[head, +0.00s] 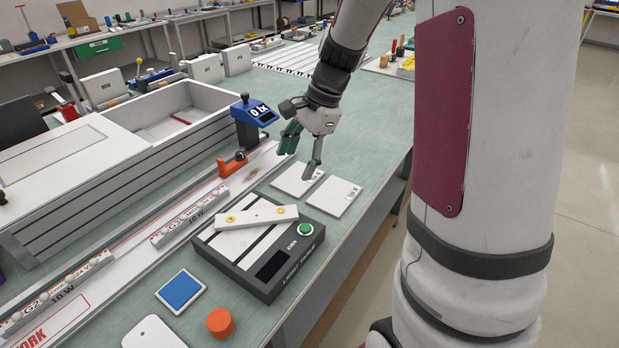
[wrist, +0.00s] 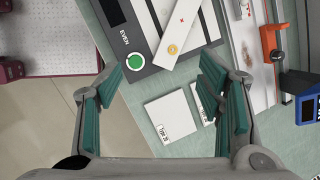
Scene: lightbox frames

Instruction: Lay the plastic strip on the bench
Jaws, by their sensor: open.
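A white plastic strip (head: 257,217) with a small red mark in the middle and a yellow-orange dot at each end lies across the top of a dark grey test box (head: 284,280). In the wrist view the strip (wrist: 183,35) runs diagonally over the box, its lower end near the green button. My gripper (head: 301,158) is open and empty, above the bench behind the box and apart from the strip. In the wrist view its teal fingers (wrist: 160,82) are spread wide, with nothing between them but bench, floor and plates below. The bench (head: 377,112) has a pale green top.
Two white plates (head: 333,196) lie on the bench below my gripper. An orange cylinder (head: 220,322) and a blue-faced tile (head: 181,290) lie in front of the box. A rail with a blue display (head: 254,112) and an orange stop runs along its left. Green bench is free beyond the plates.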

